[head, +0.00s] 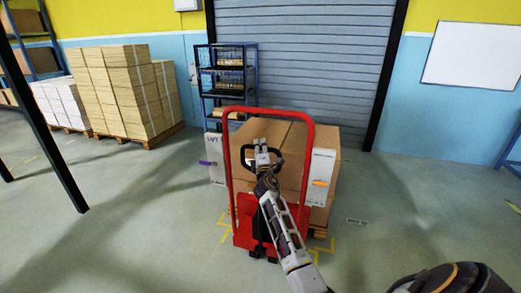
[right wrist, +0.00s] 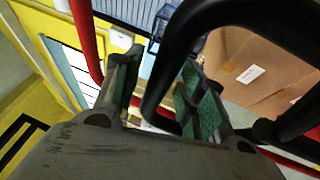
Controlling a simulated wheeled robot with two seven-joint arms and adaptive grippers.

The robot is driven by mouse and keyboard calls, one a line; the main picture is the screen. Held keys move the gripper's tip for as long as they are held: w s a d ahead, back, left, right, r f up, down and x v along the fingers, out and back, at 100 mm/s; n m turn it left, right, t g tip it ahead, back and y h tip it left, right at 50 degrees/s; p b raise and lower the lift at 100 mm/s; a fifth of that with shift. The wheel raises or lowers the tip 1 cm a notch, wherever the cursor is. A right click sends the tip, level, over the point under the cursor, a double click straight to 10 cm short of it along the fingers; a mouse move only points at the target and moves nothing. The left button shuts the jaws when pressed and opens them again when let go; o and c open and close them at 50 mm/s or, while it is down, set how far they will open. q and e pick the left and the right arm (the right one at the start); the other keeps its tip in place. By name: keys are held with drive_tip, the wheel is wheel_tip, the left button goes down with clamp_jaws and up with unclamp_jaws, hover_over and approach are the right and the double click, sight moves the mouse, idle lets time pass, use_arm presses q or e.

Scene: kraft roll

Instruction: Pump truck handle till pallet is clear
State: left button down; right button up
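A red pallet truck (head: 246,236) stands in the middle of the head view. Its black loop handle (head: 281,160) is upright inside the red frame. Brown cartons (head: 290,133) sit behind it on a wooden pallet (head: 320,234), mostly hidden; I cannot tell whether the pallet touches the floor. My right gripper (head: 262,150) is at the left part of the handle loop. In the right wrist view, the black handle (right wrist: 161,85) passes between its green-padded fingers, with a gap beside the left finger. My left gripper is not in view.
White panels, one marked LIFT (head: 215,160) with a purple pointer, the other (head: 321,168) with an orange one, flank the cartons. A blue shelf (head: 225,85) and roller door (head: 310,60) stand behind. Stacked cartons (head: 120,90) stand left. Floor at right is open.

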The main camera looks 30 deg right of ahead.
clamp_jaws()
drive_tip(key=shift+f, duration=0.1)
idle(0.4)
